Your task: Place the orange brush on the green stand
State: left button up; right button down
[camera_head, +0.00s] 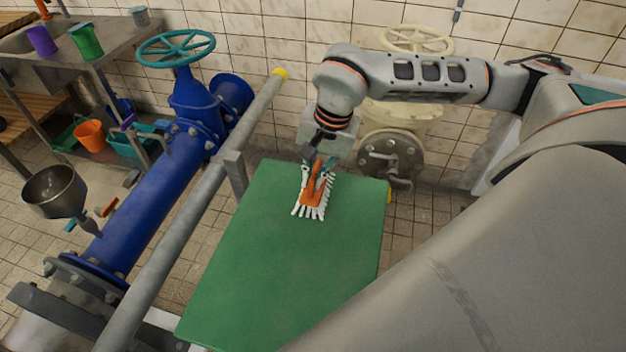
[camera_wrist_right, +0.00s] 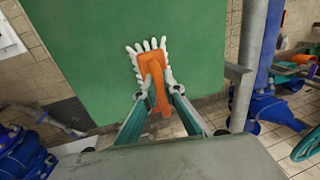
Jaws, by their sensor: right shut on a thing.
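The orange brush (camera_head: 313,190) has white bristles and is over the far end of the green stand (camera_head: 285,262) in the head view. My right gripper (camera_head: 318,172) is shut on the brush. In the right wrist view the orange brush (camera_wrist_right: 155,75) sits between the two fingers, with its bristles fanned out over the green top of the stand (camera_wrist_right: 95,50). I cannot tell whether the brush touches the surface or hovers just above it. My left gripper is not in view.
A grey rail (camera_head: 190,205) and a blue pipe (camera_head: 150,215) with a teal handwheel (camera_head: 176,48) run along the stand's left. A cream valve (camera_head: 400,115) is behind it. A sink bench (camera_head: 110,40) with cups is at far left. The stand's near part is bare.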

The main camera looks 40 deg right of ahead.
aim_at(323, 191)
jog(key=shift+f, duration=0.55)
jog(key=shift+f, duration=0.1)
jog(key=c, duration=2.1)
grip_release()
jog(key=shift+c, duration=0.2)
jog(key=shift+r, duration=0.2)
notch_tip(323, 191, up, 12)
jog(key=s+d+p, duration=0.1)
jog(key=shift+s+d+f, duration=0.2)
jog(key=shift+s+d, duration=0.05)
jog(key=shift+s, duration=0.15)
jog(key=shift+a, duration=0.1)
